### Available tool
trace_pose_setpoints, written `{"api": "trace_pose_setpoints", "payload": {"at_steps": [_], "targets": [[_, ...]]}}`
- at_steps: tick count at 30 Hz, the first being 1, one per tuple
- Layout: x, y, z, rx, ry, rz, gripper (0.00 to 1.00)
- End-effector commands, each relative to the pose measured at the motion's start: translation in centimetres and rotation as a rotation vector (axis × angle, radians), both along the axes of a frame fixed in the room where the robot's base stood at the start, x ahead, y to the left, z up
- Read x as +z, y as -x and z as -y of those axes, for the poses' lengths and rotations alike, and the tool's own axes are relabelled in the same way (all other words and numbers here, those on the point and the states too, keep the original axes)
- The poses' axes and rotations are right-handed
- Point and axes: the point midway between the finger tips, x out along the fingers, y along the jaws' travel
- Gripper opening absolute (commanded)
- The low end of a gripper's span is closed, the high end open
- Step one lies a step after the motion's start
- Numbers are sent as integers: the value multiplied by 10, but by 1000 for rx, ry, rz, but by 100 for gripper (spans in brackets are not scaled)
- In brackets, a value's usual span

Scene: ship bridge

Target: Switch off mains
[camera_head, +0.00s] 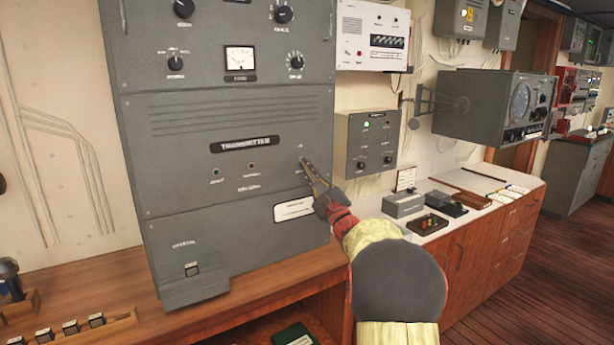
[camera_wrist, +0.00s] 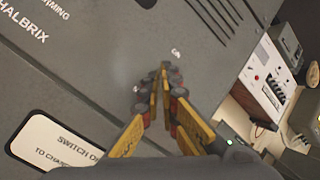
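The grey transmitter cabinet (camera_head: 215,120) stands on a wooden desk, its middle panel lettered "TRANSMITTER". My gripper (camera_head: 304,161) points at the right side of that panel, its tips at or very near the surface. In the wrist view my gripper (camera_wrist: 160,78) has its yellow fingers drawn together at the tips.
A white sign (camera_head: 294,208) is on the panel below my gripper; in the wrist view it starts "SWITCH O". A grey box with a lit green lamp (camera_head: 367,142) hangs to the right. A white-topped counter (camera_head: 420,226) holds small devices. The desk (camera_head: 250,300) lies below.

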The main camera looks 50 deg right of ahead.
Motion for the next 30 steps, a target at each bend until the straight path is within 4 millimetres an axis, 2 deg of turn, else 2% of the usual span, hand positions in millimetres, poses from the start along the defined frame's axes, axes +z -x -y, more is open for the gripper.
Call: {"api": "trace_pose_setpoints", "payload": {"at_steps": [20, 30], "targets": [[3, 1, 2, -3, 16, 52, 0], [2, 1, 1, -2, 14, 50, 20]]}}
